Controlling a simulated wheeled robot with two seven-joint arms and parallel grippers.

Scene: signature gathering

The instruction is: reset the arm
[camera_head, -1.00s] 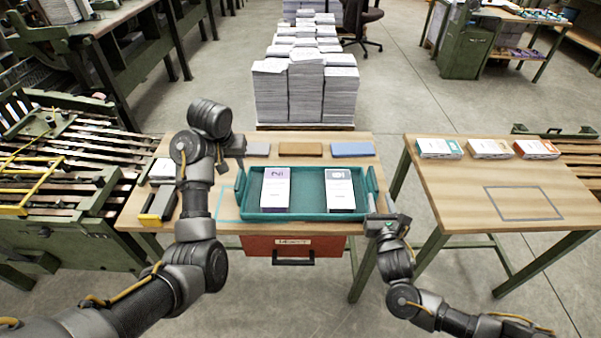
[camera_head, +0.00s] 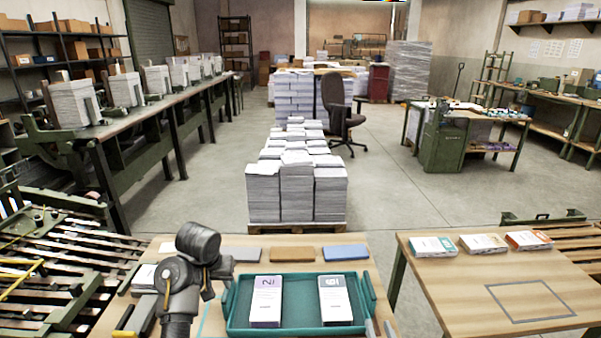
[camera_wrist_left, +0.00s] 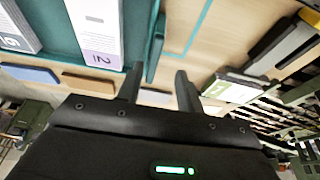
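My left gripper (camera_head: 224,268) is above the left part of the near table, left of the teal tray (camera_head: 302,302). In the left wrist view its two fingers (camera_wrist_left: 158,92) stand apart with nothing between them. Only the tips of my right gripper (camera_head: 380,328) show at the bottom edge, beside the tray's right front corner; the rest is out of the picture. The tray holds a white signature stack with a purple end (camera_head: 266,302) and another with a grey end (camera_head: 337,300), side by side and apart.
Grey, brown and blue blocks (camera_head: 291,254) lie behind the tray. A right-hand table (camera_head: 450,290) bears three boxed stacks (camera_head: 483,243) and an empty marked rectangle (camera_head: 530,301). A pallet of paper stacks (camera_head: 297,190) stands behind. Slatted machinery (camera_head: 60,285) is at the left.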

